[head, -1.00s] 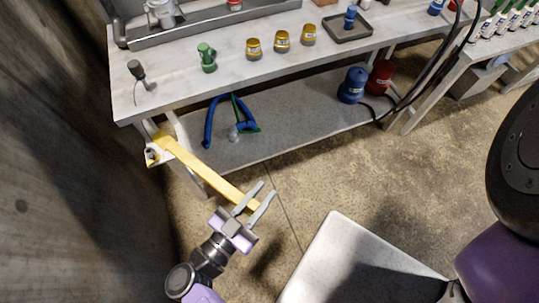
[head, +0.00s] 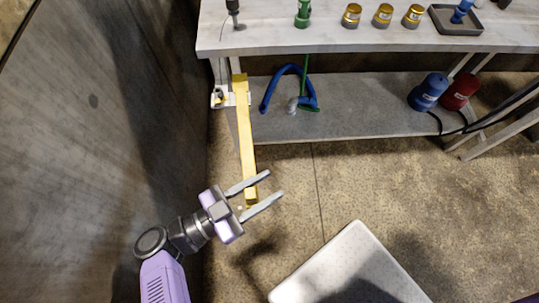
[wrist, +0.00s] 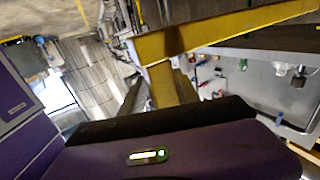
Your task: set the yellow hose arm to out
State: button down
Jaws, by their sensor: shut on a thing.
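The yellow hose arm (head: 247,140) is a long flat bar. It is hinged at a bracket on the left end of the workbench and sticks out from the bench at about a right angle, over open floor. My gripper (head: 275,183) is at the arm's free end, one finger on each side of it, shut on it. In the wrist view the yellow hose arm (wrist: 230,32) crosses the top, and a yellow part of it runs down between my fingers. The fingers' contact with it is partly hidden there.
The workbench (head: 330,40) with a lower shelf (head: 350,125) stands behind. A blue hose (head: 287,77) lies on the shelf, and blue (head: 428,92) and red (head: 460,91) containers stand at its right. A concrete wall (head: 90,150) is at left.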

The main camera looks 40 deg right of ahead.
jog(key=shift+s+a+f, duration=0.15)
jog(key=shift+s+a, duration=0.3)
jog(key=shift+s, duration=0.05)
jog(key=c, duration=1.2)
grip_release()
jog(key=shift+w+d, duration=0.1)
jog(key=shift+d, duration=0.1)
jog(key=shift+r, duration=0.25)
notch_tip(320, 180, up, 20)
jog(key=p, duration=0.2)
jog(key=shift+p, duration=0.4)
jog(key=shift+f, duration=0.1)
